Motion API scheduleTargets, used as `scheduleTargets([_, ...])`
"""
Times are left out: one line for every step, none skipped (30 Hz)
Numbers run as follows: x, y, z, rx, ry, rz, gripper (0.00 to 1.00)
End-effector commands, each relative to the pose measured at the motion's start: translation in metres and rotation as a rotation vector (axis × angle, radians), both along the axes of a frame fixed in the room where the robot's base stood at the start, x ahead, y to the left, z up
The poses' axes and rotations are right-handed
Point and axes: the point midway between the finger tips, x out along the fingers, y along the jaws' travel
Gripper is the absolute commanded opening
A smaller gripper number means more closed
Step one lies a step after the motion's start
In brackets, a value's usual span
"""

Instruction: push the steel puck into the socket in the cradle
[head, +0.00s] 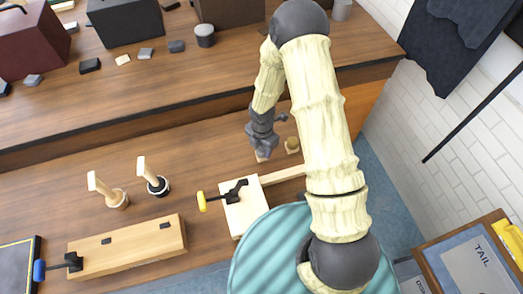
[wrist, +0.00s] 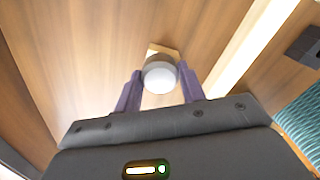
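A pale grey, rounded piece that looks like the steel puck (wrist: 160,78) shows in the wrist view. It overlaps a small square wooden block (wrist: 165,49), which also shows in the head view (head: 292,150); I cannot tell whether this block is the cradle. My gripper (wrist: 160,70) has its two purple fingers apart, one on each side of the puck. I cannot tell whether they touch it. In the head view my gripper (head: 262,156) points down, just left of the small block. No empty socket can be made out.
A light wooden board (head: 245,208) with a yellow-handled clamp (head: 202,201) stands in front of my gripper, with a wooden beam (head: 283,174) running right. Two wooden-handled tools (head: 150,178) stand left. A teal stool (head: 262,250) is at the front.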

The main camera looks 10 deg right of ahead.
Motion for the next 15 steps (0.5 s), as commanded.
scheduleTargets([0.0001, 0.0001, 0.0000, 0.001, -0.001, 0.000, 0.25])
scheduleTargets([0.0001, 0.0001, 0.0000, 0.001, -0.001, 0.000, 0.19])
scheduleTargets([0.0001, 0.0001, 0.0000, 0.001, -0.001, 0.000, 0.12])
scheduleTargets([0.0004, 0.0003, 0.0004, 0.001, -0.001, 0.000, 0.12])
scheduleTargets([0.0004, 0.0003, 0.0005, 0.001, -0.001, 0.000, 0.12])
scheduleTargets([0.0004, 0.0003, 0.0007, 0.001, -0.001, 0.000, 0.12])
scheduleTargets([0.0004, 0.0003, 0.0009, 0.001, -0.001, 0.000, 0.12])
scheduleTargets([0.0004, 0.0003, 0.0012, 0.001, -0.001, 0.000, 0.12])
scheduleTargets([0.0004, 0.0003, 0.0017, 0.001, -0.001, 0.000, 0.12])
scheduleTargets([0.0005, 0.0002, 0.0021, 0.001, -0.001, 0.000, 0.12])
scheduleTargets([0.0004, 0.0003, 0.0026, 0.001, -0.001, 0.000, 0.12])
scheduleTargets([0.0004, 0.0002, 0.0031, 0.001, -0.001, 0.000, 0.12])
scheduleTargets([0.0005, 0.0002, 0.0035, 0.001, -0.001, 0.000, 0.12])
scheduleTargets([0.0005, 0.0002, 0.0038, 0.001, -0.001, 0.000, 0.12])
scheduleTargets([0.0004, 0.0002, 0.0043, 0.001, -0.001, 0.000, 0.12])
